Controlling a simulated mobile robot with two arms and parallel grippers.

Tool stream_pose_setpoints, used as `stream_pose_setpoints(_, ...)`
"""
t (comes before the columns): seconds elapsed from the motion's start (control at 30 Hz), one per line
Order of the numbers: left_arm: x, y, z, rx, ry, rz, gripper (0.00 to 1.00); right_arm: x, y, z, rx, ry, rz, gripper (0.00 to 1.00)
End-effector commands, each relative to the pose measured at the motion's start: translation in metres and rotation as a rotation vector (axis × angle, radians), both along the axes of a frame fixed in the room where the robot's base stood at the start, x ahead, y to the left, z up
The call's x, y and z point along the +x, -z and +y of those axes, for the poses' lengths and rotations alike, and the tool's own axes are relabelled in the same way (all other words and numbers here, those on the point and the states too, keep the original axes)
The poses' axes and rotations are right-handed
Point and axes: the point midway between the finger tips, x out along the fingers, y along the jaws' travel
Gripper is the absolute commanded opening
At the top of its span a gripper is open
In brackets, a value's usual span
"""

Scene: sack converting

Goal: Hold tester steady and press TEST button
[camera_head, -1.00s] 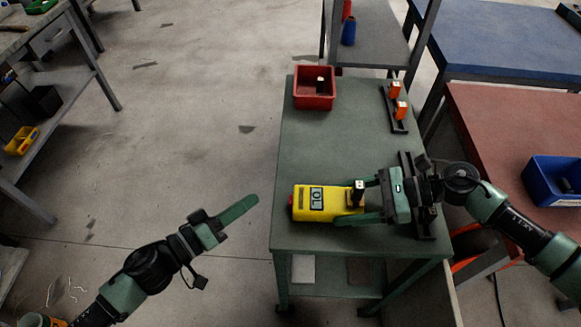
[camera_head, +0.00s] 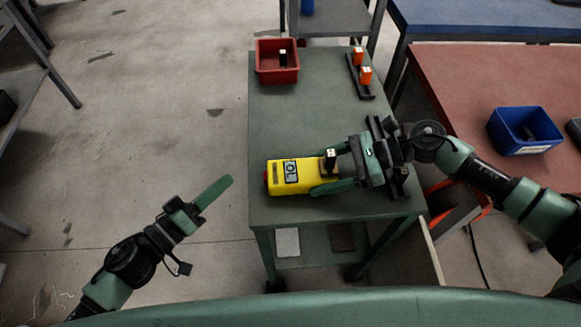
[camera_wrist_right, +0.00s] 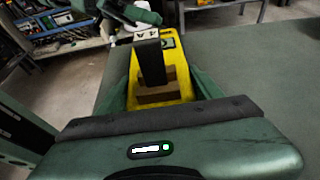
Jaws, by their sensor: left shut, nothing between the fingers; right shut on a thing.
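The yellow tester (camera_head: 303,175) lies on the green table in the head view, with a grey display on its face and a red end at the left. My right gripper (camera_head: 333,171) reaches in from the right and is shut on the tester's right end. In the right wrist view the tester (camera_wrist_right: 173,60) shows between the fingers, with a dark upright block (camera_wrist_right: 151,64) with a marked pale top in front of it. My left gripper (camera_head: 216,193) is shut and empty, over the floor left of the table. I cannot make out the TEST button.
The green table (camera_head: 300,118) has clear room behind the tester. A red bin (camera_head: 277,73) with a dark item stands at its back left, and a dark rack (camera_head: 359,78) with orange-topped pieces at its back right. A blue bin (camera_head: 521,141) sits on the red table (camera_head: 470,90).

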Motion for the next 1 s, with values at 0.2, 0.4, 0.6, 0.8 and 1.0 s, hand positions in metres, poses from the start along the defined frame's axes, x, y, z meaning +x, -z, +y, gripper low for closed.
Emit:
stream_pose_setpoints(0.2, 0.000, 0.000, 0.000, 0.000, 0.000, 0.000, 0.00, 0.000, -0.001, 0.000, 0.001, 0.001, -0.001, 0.91)
stream_pose_setpoints(0.4, 0.000, 0.000, 0.000, 0.000, 0.000, 0.000, 0.00, 0.000, 0.000, 0.000, 0.000, 0.000, 0.000, 0.91)
stream_pose_setpoints(0.6, 0.000, 0.000, 0.000, 0.000, 0.000, 0.000, 0.00, 0.000, -0.003, -0.007, -0.001, 0.001, 0.000, 0.91)
stream_pose_setpoints(0.8, 0.000, 0.000, 0.000, 0.000, 0.000, 0.000, 0.00, 0.001, -0.015, -0.040, -0.004, 0.004, 0.001, 0.91)
stream_pose_setpoints(1.0, 0.000, 0.000, 0.000, 0.000, 0.000, 0.000, 0.00, 0.001, -0.032, -0.079, -0.003, 0.003, 0.000, 0.91)
